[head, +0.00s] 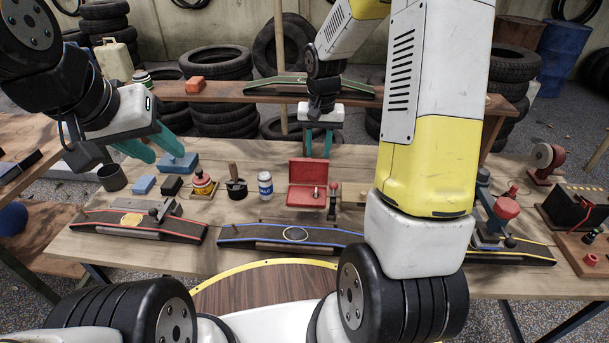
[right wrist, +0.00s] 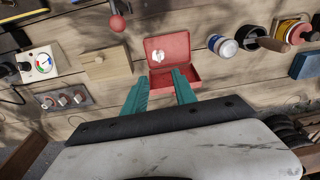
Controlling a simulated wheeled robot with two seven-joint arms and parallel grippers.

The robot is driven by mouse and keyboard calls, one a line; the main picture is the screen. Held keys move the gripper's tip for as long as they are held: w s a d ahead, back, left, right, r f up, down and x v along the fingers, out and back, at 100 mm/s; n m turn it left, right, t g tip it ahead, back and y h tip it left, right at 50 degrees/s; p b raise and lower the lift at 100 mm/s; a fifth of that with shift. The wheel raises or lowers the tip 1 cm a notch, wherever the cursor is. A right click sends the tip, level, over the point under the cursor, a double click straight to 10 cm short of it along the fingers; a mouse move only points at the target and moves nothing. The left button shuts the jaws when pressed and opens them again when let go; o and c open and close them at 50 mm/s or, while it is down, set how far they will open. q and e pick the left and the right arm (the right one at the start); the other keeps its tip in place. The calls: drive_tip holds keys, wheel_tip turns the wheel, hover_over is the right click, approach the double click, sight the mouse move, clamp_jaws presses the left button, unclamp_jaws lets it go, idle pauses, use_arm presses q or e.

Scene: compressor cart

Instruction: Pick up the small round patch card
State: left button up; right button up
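An open red box (head: 306,171) stands mid-table in the head view. A small whitish round piece, which looks like the round patch card (right wrist: 158,56), shows at the box (right wrist: 184,43) in the right wrist view. I cannot tell whether it lies flat or leans. My right gripper (head: 318,150) has its teal fingers apart and empty, above and behind the box in the head view. In the right wrist view its fingertips (right wrist: 159,78) point at the box, apart from the card. My left gripper (head: 150,152) is open and empty above the left of the table, near blue blocks.
A white jar (head: 265,185), a black pot with a brush (head: 236,184) and a red-and-yellow container (head: 202,183) stand left of the box. A wooden block (right wrist: 106,63) and a gauge (right wrist: 41,64) lie near it. Belt strips (head: 300,236) line the front edge.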

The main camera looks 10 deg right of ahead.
drive_tip(key=g, duration=0.1)
approach(316, 189)
drive_tip(key=shift+m, duration=0.3)
wheel_tip(316, 189, down, 9)
drive_tip(key=shift+a+r, duration=0.1)
clamp_jaws()
